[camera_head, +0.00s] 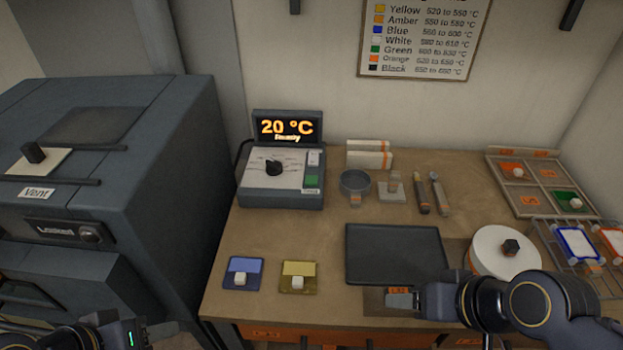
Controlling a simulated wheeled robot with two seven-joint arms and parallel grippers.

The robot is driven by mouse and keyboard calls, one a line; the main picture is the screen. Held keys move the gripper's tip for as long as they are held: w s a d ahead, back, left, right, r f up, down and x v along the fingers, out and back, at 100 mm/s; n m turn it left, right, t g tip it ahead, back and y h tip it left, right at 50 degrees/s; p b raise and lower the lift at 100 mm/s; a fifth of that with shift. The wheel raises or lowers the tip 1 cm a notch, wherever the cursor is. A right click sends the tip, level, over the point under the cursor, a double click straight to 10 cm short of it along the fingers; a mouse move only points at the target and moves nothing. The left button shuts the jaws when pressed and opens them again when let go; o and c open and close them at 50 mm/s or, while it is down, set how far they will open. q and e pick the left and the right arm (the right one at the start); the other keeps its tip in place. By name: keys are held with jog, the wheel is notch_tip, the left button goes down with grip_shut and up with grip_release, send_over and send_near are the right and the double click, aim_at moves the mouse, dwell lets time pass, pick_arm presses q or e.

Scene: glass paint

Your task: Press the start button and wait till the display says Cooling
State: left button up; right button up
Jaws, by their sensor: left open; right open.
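The controller box (282,199) stands at the back left of the bench. Its display (287,128) reads "20 °C" in orange, with a smaller line below too blurred to read surely. A black dial (273,167) sits on its white face. The green button (312,181) is at the right of the face, below a small white switch (313,159). My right gripper (400,299) is open at the front edge of the bench, below the dark tray and well away from the button. My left gripper (128,335) is at the bottom left, partly cut off, open, in front of the kiln.
The kiln (165,130) stands left, its front marked "Locked". Blue (243,266) and yellow (298,270) tiles with white knobs lie at the front. A dark tray (395,254) and a white round container (490,254) are to the right. Bench between controller and tiles is clear.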

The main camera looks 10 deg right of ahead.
grip_shut()
dwell(1.5)
